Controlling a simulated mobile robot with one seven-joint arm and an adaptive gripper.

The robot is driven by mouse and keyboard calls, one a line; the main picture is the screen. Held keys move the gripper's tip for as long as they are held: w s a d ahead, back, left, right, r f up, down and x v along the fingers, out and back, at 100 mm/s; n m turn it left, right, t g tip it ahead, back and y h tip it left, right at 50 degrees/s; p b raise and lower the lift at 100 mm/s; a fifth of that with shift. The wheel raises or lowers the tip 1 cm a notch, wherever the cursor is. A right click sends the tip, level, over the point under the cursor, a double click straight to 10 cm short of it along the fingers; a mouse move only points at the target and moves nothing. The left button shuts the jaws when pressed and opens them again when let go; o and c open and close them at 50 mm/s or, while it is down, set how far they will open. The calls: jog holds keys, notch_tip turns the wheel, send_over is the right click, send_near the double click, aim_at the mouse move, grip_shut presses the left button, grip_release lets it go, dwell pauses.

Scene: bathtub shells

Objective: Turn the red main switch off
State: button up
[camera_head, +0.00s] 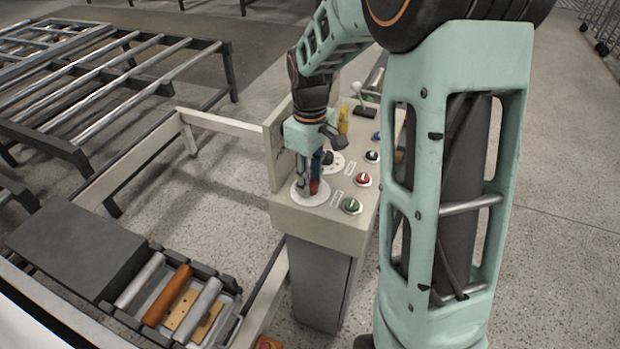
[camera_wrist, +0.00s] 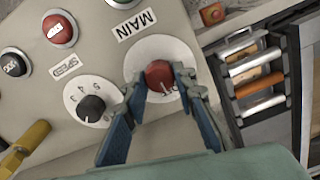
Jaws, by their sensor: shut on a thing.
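The red main switch (camera_wrist: 159,77) is a round knob on a white disc (camera_wrist: 183,55) beside the MAIN label (camera_wrist: 132,24) in the wrist view. My gripper (camera_wrist: 157,90) is shut on the knob, with one blue finger on each side of it. In the head view my gripper (camera_head: 313,190) reaches down onto the front left corner of the beige control panel (camera_head: 310,224). There the red knob (camera_head: 314,187) is mostly hidden by the fingers. Its pointer cannot be read clearly.
Close by on the panel are a black numbered dial (camera_wrist: 92,108), a red-capped button (camera_wrist: 60,28), a green-capped button (camera_head: 351,205) and a yellow handle (camera_wrist: 30,140). A lever (camera_head: 360,92) stands at the back. A roller conveyor (camera_head: 180,295) lies left of the panel.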

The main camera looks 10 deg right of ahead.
aim_at(311, 183)
jog(key=o, duration=1.2)
jog(key=shift+c, duration=0.2)
jog(key=shift+r, duration=0.1)
notch_tip(311, 183, up, 12)
